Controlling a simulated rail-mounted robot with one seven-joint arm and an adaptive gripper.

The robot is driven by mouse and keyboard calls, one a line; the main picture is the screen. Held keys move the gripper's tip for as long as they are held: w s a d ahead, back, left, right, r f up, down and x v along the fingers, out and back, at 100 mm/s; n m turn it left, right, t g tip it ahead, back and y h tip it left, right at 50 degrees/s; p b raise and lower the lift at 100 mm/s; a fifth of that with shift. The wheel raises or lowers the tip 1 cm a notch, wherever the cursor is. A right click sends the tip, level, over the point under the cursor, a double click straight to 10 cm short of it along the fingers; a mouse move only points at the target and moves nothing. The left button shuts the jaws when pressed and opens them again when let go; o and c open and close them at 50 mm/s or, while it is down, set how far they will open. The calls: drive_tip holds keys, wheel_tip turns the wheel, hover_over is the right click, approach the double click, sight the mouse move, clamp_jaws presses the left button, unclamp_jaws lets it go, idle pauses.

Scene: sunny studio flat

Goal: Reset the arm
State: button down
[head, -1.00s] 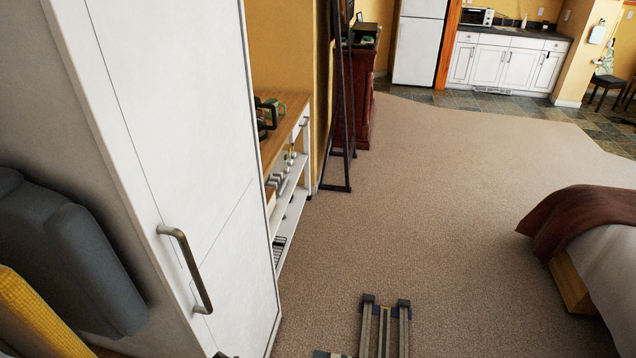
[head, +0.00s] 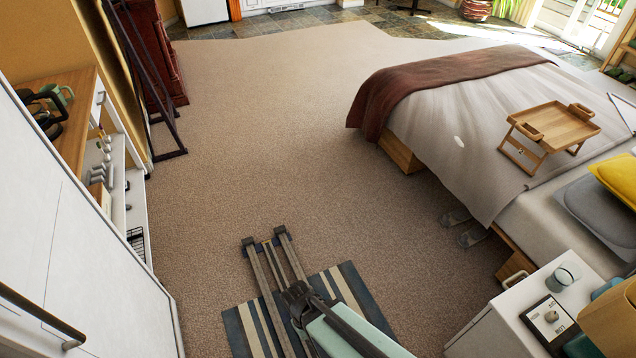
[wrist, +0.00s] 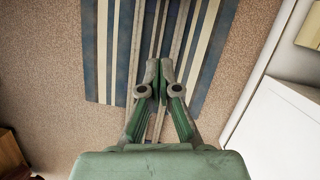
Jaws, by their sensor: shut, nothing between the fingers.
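My gripper (wrist: 158,76) shows in the middle of the wrist view. Its two green-grey fingers are together at the tips, with nothing between them. It is above the striped rug (wrist: 120,50) and my floor rails, apart from any furniture. In the head view, my teal arm reaches in from the bottom edge, over the blue, cream and brown striped rug (head: 240,325). The arm's lower part is cut off by the frame.
A white nightstand (head: 480,335) and the bed (head: 440,120), with a wooden tray (head: 555,128) on it, stand right. A white wardrobe (head: 70,270) and shelf unit (head: 125,180) stand left. In the wrist view, white furniture (wrist: 270,130) is at right.

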drive_tip(key=s+d+f+m+g+y, duration=0.1)
drive_tip(key=s+d+f+m+g, duration=0.1)
drive_tip(key=s+d, duration=0.3)
drive_tip(key=s+d+f+m+g+y, duration=0.1)
drive_tip(key=s+d+f+m, duration=0.3)
drive_tip(key=d, duration=0.9)
drive_tip(key=shift+s+d+f+m+g, duration=0.25)
drive_tip(key=shift+s+f+m+g, duration=0.1)
drive_tip(key=shift+f+m+g, duration=0.3)
idle(0.3)
